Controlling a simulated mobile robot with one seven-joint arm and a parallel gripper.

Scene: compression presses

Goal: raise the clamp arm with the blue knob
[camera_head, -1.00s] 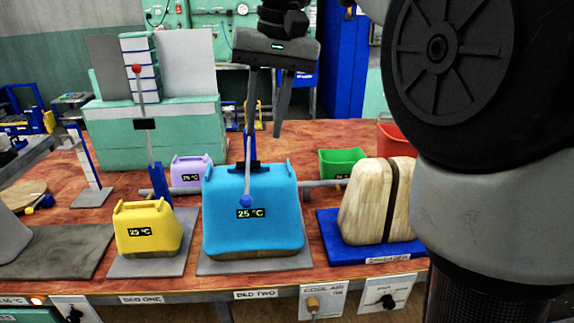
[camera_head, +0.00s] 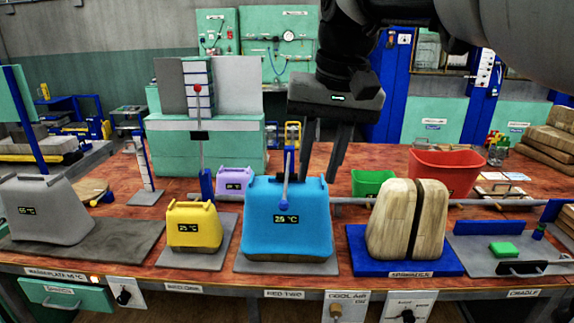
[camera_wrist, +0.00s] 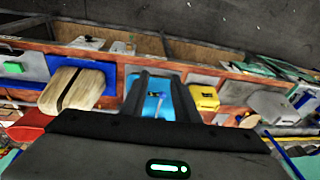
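The blue knob (camera_head: 284,205) is at the lower front end of a thin grey clamp arm (camera_head: 286,184). The arm hangs down in front of its blue post (camera_head: 289,160), across the blue block (camera_head: 262,226) on the Bed Two plate. My gripper (camera_head: 318,178) is open and empty, its fingers pointing down, to the right of the post in the head view and above the knob. In the wrist view the knob (camera_wrist: 157,93) and blue block (camera_wrist: 150,82) show between my two fingers. I see no contact with the knob.
Left stands a yellow block (camera_head: 193,232) and an upright clamp arm with a red knob (camera_head: 198,89). A split wooden block (camera_head: 391,220) stands right on a blue base. Behind are a lilac block (camera_head: 235,179), a green bin (camera_head: 372,184) and a red bin (camera_head: 444,170).

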